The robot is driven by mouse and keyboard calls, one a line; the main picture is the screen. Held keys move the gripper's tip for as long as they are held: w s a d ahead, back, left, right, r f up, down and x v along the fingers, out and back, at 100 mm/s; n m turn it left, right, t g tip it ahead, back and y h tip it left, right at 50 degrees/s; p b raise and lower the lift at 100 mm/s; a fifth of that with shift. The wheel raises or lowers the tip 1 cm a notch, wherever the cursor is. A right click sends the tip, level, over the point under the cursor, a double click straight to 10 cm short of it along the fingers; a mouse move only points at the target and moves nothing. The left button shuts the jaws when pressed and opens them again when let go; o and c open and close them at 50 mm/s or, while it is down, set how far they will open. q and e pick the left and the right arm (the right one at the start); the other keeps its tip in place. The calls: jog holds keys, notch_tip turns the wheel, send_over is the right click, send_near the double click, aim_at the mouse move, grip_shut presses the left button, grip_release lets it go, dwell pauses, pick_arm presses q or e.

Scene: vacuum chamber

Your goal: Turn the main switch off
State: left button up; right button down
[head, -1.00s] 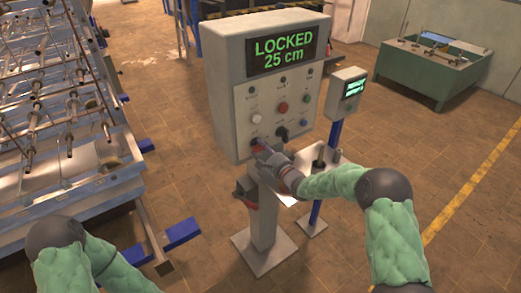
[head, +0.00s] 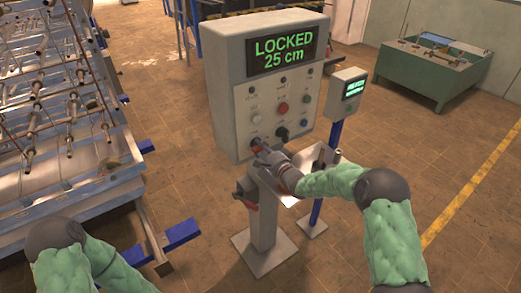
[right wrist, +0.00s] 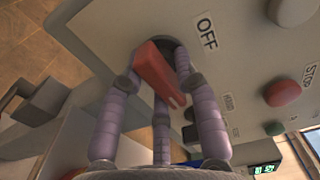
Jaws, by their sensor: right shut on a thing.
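The main switch is a red handle (right wrist: 160,75) on a dark round base in the grey panel, seen close in the right wrist view. An OFF label (right wrist: 207,30) is on the panel beside its base. My right gripper (right wrist: 160,78) is shut on the red handle, its purple-grey fingers around it. In the head view my right gripper (head: 262,152) is at the lower left corner of the control box (head: 228,95) and hides most of the switch. My left arm shows at the lower left, but its gripper is out of view.
The box's screen (head: 282,50) reads LOCKED 25 cm. Several knobs and buttons, including a red one (head: 282,109), sit just above my right gripper. A small display (head: 348,92) stands on a blue post to the right. A metal rack (head: 70,130) fills the left.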

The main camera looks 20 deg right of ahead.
jog(key=n+b, duration=0.2)
jog(key=f+n+b, duration=0.1)
jog(key=n, duration=0.1)
jog(key=shift+n+b, duration=0.3)
jog(key=shift+b, duration=0.1)
jog(key=n+b, duration=0.3)
jog(key=n, duration=0.1)
jog(key=shift+d+r, duration=0.1)
jog(key=shift+d, duration=0.05)
jog(key=n+b, duration=0.3)
jog(key=n, duration=0.2)
jog(key=shift+b, duration=0.4)
jog(key=shift+d+r+n+b, duration=0.1)
jog(key=shift+r+n+b, duration=0.05)
jog(key=shift+n+b, duration=0.7)
jog(key=shift+r+n+b, duration=0.1)
jog(key=shift+n+b, duration=0.4)
jog(key=shift+n, duration=0.55)
jog(key=shift+r, duration=0.1)
jog(key=c, duration=1)
grip_release()
jog(key=shift+c, duration=0.2)
jog(key=shift+d, duration=0.1)
jog(key=shift+r, duration=0.15)
